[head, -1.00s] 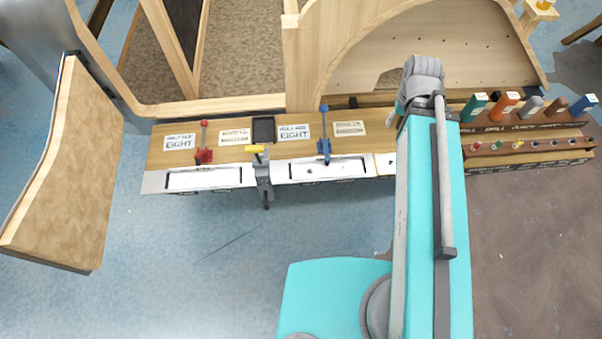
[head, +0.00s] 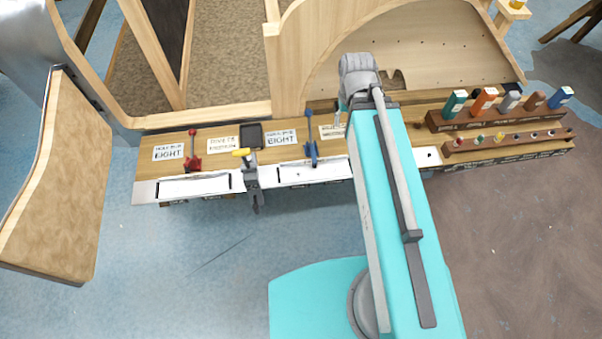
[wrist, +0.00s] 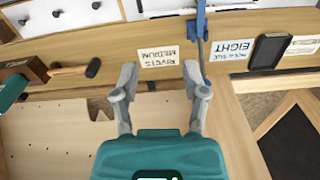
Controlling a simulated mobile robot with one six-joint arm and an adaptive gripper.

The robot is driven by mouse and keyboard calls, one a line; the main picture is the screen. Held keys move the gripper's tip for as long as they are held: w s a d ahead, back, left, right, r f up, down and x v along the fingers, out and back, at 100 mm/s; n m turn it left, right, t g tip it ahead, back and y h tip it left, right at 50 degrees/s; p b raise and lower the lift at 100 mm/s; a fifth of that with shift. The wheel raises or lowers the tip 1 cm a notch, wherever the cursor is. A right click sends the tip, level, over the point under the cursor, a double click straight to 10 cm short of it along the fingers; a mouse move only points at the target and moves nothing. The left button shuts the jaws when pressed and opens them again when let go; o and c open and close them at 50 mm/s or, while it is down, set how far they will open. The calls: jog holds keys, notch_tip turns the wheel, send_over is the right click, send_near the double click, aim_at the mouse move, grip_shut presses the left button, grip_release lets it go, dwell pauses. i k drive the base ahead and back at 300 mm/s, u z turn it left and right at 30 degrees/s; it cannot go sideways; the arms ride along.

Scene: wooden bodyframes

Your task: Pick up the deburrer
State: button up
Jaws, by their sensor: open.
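I cannot tell for certain which tool is the deburrer. A blue upright tool (head: 311,150) stands on the wooden workbench (head: 325,150); it also shows at the top of the wrist view (wrist: 201,30). A red upright tool (head: 193,155) stands farther left, and a grey tool with a yellow handle (head: 248,172) sits at the front edge between them. A wooden-handled tool with a black end (wrist: 70,70) lies left of my gripper in the wrist view. My gripper (wrist: 162,72) is open and empty, with its fingers near a "Rivets Medium" label. In the head view my arm hides part of the bench.
A dark flat device (head: 250,134) lies between paper labels. Wooden frames with a curved panel (head: 430,50) rise behind the bench. A tilted wooden panel (head: 60,180) stands left. The blue floor in front is open.

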aim_at(536, 99)
jog(key=z, duration=1.6)
